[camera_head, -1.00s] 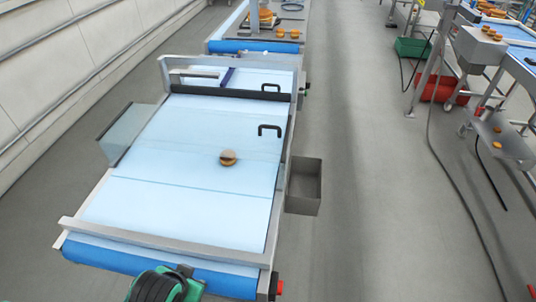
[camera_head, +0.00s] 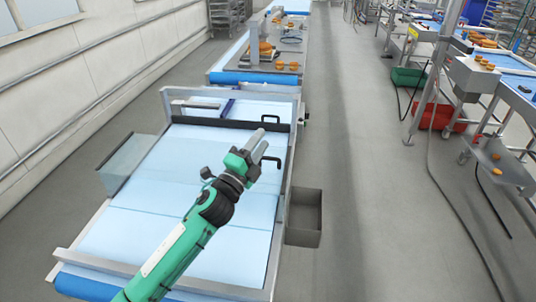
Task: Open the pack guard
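A clear guard panel seems to lie flat over the blue conveyor bed; its edges are hard to make out. A black handle (camera_head: 290,160) stands on its right side, partly hidden by my gripper. A second black handle (camera_head: 270,118) stands farther back, beyond a black crossbar (camera_head: 230,124). I cannot tell for certain which handle belongs to the pack guard. My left gripper (camera_head: 263,140) reaches in from the bottom over the bed. Its two fingers are apart with nothing seen between them, close to the nearer handle; contact cannot be told. My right gripper is not in view.
Metal rails (camera_head: 160,276) frame the bed. A grey bin (camera_head: 304,218) hangs at its right, a clear side chute (camera_head: 126,160) at its left. Another table with orange rounds (camera_head: 279,65) stands behind.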

